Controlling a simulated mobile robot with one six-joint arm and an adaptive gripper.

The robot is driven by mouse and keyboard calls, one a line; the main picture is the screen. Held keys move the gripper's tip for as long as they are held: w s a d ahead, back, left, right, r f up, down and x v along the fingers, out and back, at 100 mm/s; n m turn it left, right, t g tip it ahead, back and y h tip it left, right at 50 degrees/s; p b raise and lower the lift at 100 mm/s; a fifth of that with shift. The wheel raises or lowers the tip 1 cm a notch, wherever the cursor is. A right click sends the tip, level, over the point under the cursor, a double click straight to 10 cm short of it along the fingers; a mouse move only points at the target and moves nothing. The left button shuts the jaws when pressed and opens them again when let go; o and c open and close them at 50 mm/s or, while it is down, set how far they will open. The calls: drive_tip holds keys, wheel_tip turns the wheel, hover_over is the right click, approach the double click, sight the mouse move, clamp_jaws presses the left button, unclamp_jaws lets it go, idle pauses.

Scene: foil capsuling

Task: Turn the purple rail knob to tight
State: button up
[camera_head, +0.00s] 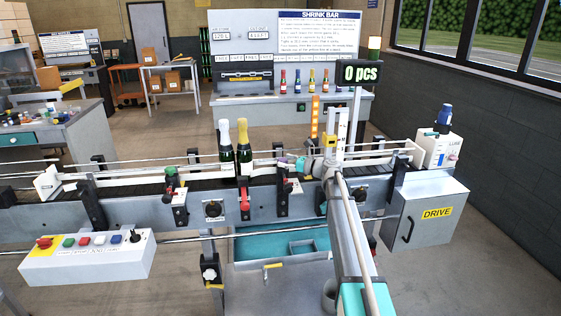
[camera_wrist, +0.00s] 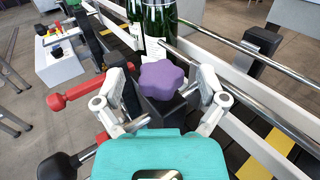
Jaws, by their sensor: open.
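The purple rail knob (camera_wrist: 161,80) is a lobed star shape on a dark bracket beside the conveyor rail. In the wrist view it sits between the two grey fingers of my gripper (camera_wrist: 162,92), which are open with a finger on each side. I cannot tell whether either finger touches it. In the head view my gripper (camera_head: 301,164) is at the near rail, right of the two bottles, and a small purple part of the knob (camera_head: 284,160) shows at its left. The knob's stem is hidden, and its tightness cannot be read.
A dark green bottle (camera_head: 226,144) and a gold-topped bottle (camera_head: 243,146) stand close together on the conveyor. A control box (camera_head: 87,256) is at front left, and the drive cabinet (camera_head: 425,222) at right.

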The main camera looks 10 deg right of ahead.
drive_tip(key=shift+w+a, duration=0.3)
drive_tip(key=shift+a, duration=0.15)
drive_tip(key=c, duration=1.1)
drive_tip(key=shift+a, duration=0.4)
drive_tip(key=shift+c, duration=0.3)
drive_tip(key=shift+d, duration=0.3)
drive_tip(key=shift+s+d+f, duration=0.1)
